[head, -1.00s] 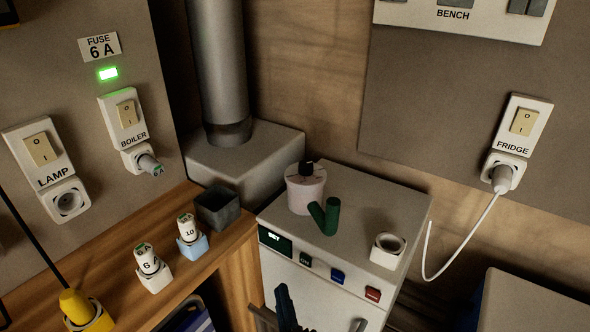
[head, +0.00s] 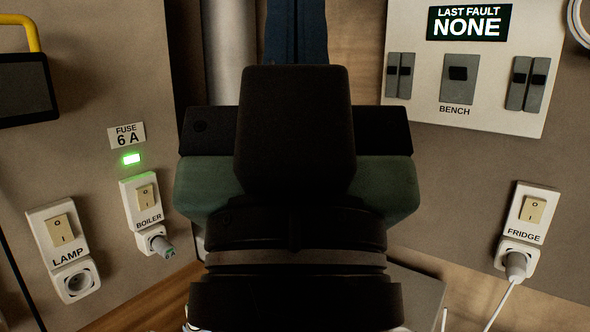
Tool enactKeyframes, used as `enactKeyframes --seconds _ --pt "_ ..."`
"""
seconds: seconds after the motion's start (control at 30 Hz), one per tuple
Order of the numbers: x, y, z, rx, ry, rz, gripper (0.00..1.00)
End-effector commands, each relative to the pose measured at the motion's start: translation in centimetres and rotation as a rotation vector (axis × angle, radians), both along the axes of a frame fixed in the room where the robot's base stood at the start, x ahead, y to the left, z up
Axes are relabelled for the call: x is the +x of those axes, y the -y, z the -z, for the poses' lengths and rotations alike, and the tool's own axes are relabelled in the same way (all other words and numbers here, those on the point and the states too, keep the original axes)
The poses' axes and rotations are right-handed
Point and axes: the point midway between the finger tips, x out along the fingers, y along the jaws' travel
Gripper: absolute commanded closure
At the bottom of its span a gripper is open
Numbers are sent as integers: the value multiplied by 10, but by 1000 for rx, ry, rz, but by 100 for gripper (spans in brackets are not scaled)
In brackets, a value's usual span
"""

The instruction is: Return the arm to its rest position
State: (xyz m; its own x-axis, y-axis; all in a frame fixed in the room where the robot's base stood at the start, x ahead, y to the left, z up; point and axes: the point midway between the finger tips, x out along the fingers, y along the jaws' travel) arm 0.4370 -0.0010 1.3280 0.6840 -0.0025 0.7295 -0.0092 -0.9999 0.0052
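My gripper (head: 296,30) is in the middle of the head view, with its dark and green body (head: 295,170) close to the camera. No held object shows. My wrist and gripper cover the centre and lower middle of the view.
The left wall has the boiler switch (head: 146,197) with a plug below, a lit green light (head: 131,159), and the lamp switch (head: 60,229) with an empty socket. At right are the fridge switch (head: 534,208) with a plugged cord and the bench panel (head: 476,125) reading NONE.

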Motion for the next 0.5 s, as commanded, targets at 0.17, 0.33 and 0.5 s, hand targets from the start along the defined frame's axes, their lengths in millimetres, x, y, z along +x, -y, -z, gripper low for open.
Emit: enactKeyframes --seconds 0.17,0.33,0.5 --pt "1 0 -77 3 -3 -6 100" --pt "2 -1 -128 3 -4 -8 100" --pt "2 -1 -174 3 -5 -9 100"
